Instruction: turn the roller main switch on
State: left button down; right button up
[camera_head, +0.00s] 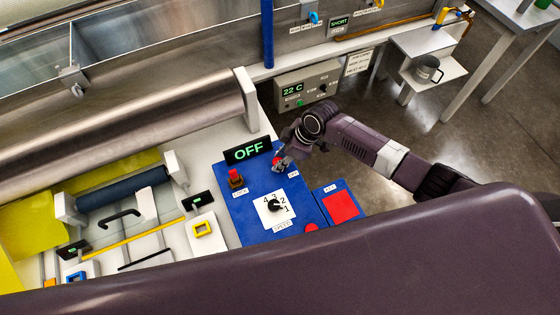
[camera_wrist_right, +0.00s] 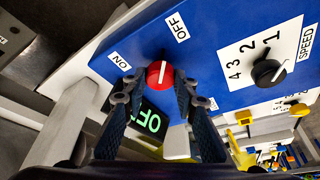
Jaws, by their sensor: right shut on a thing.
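The main switch is a round red knob (camera_wrist_right: 160,73) with a white line, on the blue control panel (camera_wrist_right: 215,55). In the right wrist view, an ON label (camera_wrist_right: 120,61) and an OFF label (camera_wrist_right: 177,27) sit near it, and its line's upper end points nearer OFF. My right gripper (camera_wrist_right: 159,88) is shut on the knob, one finger on each side. In the head view, the right gripper (camera_head: 281,164) partly hides the knob (camera_head: 276,161). The display (camera_head: 248,151) behind the panel reads OFF in green. My left gripper is not in view.
A black speed dial (camera_head: 274,204) on a white plate and a red-topped switch (camera_head: 235,178) share the panel. A red pad (camera_head: 341,206) lies at its right. Metal rollers (camera_head: 130,120) are at the left. A control box (camera_head: 307,85) reading 22 C stands behind.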

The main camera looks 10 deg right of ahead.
jog(key=n+g+b, duration=0.1)
jog(key=n+b, duration=0.2)
jog(key=b, duration=0.1)
jog(key=n+g+b, duration=0.1)
jog(key=n+b, duration=0.3)
jog(key=n+g+b, duration=0.2)
jog(key=n+b, duration=0.2)
jog(key=shift+w+f, duration=0.25)
jog(key=shift+w, duration=0.1)
jog(key=shift+n+g+h+b, duration=0.3)
jog(key=shift+n+g+b, duration=0.1)
jog(key=shift+n+b, duration=0.75)
jog(key=shift+a+r+n+g+h+b, duration=0.15)
jog(key=shift+n+h+b, duration=0.1)
jog(key=shift+n+b, duration=0.35)
jog(key=shift+d+r+n+g+h+b, duration=0.15)
jog(key=shift+n+h+b, duration=0.15)
jog(key=shift+n, duration=0.45)
jog(key=shift+a, duration=0.1)
jog(key=o, duration=1.2)
jog(key=shift+c, duration=0.2)
jog(key=v, duration=1.2)
